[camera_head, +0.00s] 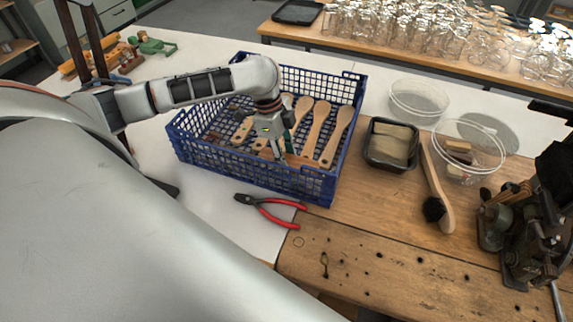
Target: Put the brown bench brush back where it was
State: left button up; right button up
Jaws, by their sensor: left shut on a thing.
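My left gripper (272,142) reaches down into the blue plastic crate (330,187) and is shut on a brown piece (292,159). This looks like the brown bench brush, low near the crate's front wall. The fingers and the crate wall hide most of it, and I cannot tell whether it touches the crate floor. My right gripper is not in view.
Red-handled pliers (272,209) lie in front of the crate. To its right are a black tray (391,145), a long-handled brush with dark bristles (438,190), clear bowls (468,150) and a green bench machine (505,222). The wooden bench front is clear.

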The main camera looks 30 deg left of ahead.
pick_arm(q)
jog(key=shift+f, duration=1.75)
jog(key=shift+f, duration=0.1)
jog(key=o, duration=0.8)
jog(key=v, duration=1.2)
